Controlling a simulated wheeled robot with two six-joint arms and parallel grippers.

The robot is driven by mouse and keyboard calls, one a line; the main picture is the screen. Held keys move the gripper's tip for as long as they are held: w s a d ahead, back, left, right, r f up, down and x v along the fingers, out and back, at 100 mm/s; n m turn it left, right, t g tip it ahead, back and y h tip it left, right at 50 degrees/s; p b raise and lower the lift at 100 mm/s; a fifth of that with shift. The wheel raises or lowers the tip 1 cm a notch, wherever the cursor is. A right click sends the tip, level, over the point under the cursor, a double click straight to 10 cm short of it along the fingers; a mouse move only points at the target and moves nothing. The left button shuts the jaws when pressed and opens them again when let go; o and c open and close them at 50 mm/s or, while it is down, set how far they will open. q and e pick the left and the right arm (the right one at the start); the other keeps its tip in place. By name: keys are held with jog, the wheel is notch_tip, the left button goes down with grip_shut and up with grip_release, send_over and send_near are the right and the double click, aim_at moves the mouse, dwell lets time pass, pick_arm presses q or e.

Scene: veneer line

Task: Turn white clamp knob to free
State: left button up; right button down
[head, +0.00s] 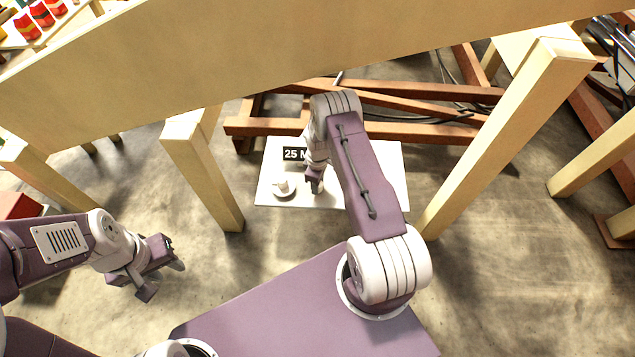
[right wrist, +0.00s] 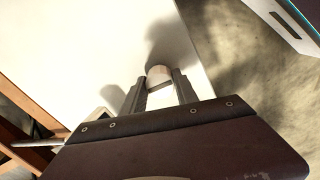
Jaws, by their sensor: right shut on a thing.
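In the right wrist view, my right gripper (right wrist: 158,92) is shut on a white round-ended knob (right wrist: 158,74), with one finger on each side. A second white piece on a round base (head: 283,187) stands just left of the gripper in the head view. My left gripper (head: 163,278) is open and empty above the floor at left, away from the panel.
A long pale wooden beam (head: 250,55) crosses the top of the head view. Pale posts (head: 205,170) and (head: 505,140) stand on either side of the panel. Reddish-brown timbers (head: 430,132) lie behind it. Bare concrete floor (head: 500,270) is clear at right.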

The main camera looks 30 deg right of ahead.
jog(key=shift+n, duration=0.6)
jog(key=c, duration=0.9)
grip_release()
jog(key=shift+c, duration=0.2)
